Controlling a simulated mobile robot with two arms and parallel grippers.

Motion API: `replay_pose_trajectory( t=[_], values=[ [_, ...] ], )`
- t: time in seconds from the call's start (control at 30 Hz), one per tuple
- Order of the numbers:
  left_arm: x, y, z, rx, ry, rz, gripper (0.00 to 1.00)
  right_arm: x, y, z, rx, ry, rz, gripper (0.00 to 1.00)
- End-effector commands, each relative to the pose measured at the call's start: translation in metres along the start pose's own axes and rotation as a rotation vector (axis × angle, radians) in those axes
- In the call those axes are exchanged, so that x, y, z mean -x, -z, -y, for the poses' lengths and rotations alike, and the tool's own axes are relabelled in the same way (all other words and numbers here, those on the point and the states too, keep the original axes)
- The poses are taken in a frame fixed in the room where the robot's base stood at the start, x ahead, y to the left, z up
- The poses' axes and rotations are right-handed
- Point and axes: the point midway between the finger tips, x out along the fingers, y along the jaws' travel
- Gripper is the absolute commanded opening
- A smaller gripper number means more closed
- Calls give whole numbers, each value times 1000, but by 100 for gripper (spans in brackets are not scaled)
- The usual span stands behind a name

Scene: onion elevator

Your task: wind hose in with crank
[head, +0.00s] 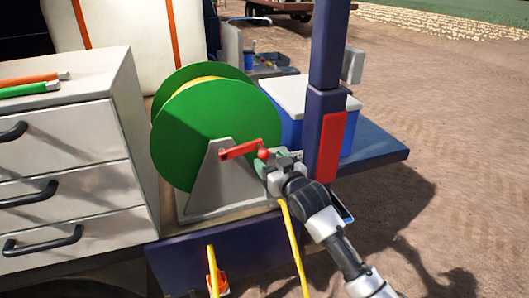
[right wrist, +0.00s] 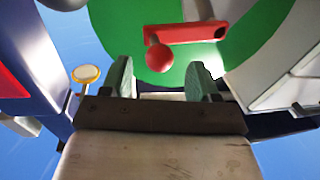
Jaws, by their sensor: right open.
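A green hose reel (head: 215,125) stands on a grey bracket (head: 222,180) on the blue platform. Its red crank (head: 240,150) has a round red knob (head: 263,154) at its right end. My right gripper (head: 265,166) is just below and right of the knob. In the right wrist view its two green fingertips (right wrist: 158,82) are apart, and the crank knob (right wrist: 159,57) shows beyond them, between them in the picture. The fingers are empty. A yellow hose (head: 293,245) hangs down below my right gripper. My left gripper is not in view.
A blue post (head: 328,70) with a red panel (head: 331,145) stands close to the right of my gripper. A blue cooler with a white lid (head: 300,95) sits behind it. A drawer cabinet (head: 65,150) stands left of the reel. Open dirt ground lies to the right.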

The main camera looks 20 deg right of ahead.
Motion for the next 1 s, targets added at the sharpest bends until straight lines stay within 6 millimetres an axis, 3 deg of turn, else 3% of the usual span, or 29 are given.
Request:
replay_pose_trajectory(
  t=[0.1,0.3,0.67,1.0],
  values=[
    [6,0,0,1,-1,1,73,-20,2,1,-2,1,1,61],
    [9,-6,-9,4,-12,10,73,-38,1,0,-2,1,0,61],
    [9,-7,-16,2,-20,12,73,-42,0,1,-2,1,-1,61],
    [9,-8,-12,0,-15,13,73,-42,0,1,-2,1,-1,9]
  ],
)
